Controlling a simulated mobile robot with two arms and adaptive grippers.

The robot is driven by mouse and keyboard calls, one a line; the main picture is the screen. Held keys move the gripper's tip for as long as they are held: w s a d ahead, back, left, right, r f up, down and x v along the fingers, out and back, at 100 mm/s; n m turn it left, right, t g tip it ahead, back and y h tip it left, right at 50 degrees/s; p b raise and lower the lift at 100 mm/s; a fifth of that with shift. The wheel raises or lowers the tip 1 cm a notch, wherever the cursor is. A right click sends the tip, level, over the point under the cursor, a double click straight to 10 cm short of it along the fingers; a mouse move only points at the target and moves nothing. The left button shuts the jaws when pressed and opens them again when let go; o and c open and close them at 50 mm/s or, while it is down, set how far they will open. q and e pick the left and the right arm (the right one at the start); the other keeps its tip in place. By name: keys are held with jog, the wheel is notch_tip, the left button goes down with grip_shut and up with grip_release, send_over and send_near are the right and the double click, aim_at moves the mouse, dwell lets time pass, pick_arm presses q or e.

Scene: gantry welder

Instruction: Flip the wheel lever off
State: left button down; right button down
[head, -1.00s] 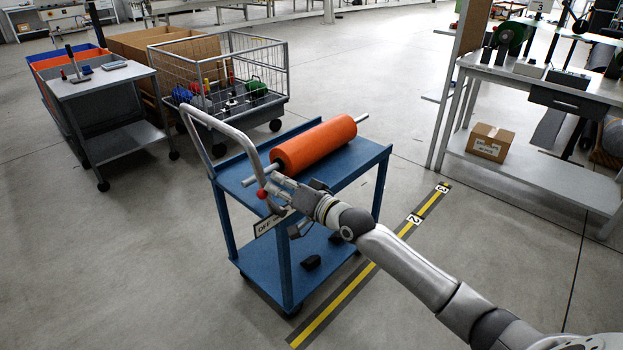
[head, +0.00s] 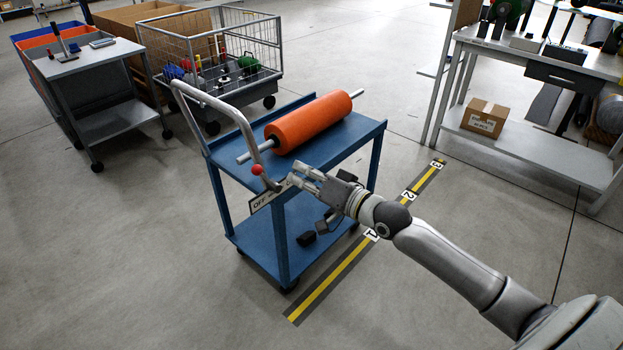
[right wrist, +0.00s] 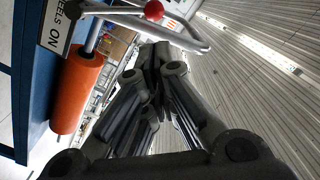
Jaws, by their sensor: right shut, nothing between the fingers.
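The wheel lever shows as a grey rod with a red ball knob (head: 257,169), at the handle end of the blue cart (head: 226,180). The knob end points up and left, over the OFF end of the label plate (head: 262,202). The red knob also shows at the top of the right wrist view (right wrist: 154,10), with part of the label reading ON at left. My right gripper (head: 297,173) is shut and empty, just right of the lever and apart from the knob. It partly covers the label's right end. My left gripper is not in view.
An orange roller (head: 308,122) lies on the cart's top shelf. The cart's bent grey handle (head: 215,103) rises at left. A wire cage trolley (head: 210,55) and grey side table (head: 88,62) stand behind left. A workbench (head: 540,85) stands right. Floor around the cart is clear.

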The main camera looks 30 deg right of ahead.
jog(key=shift+v, duration=1.5)
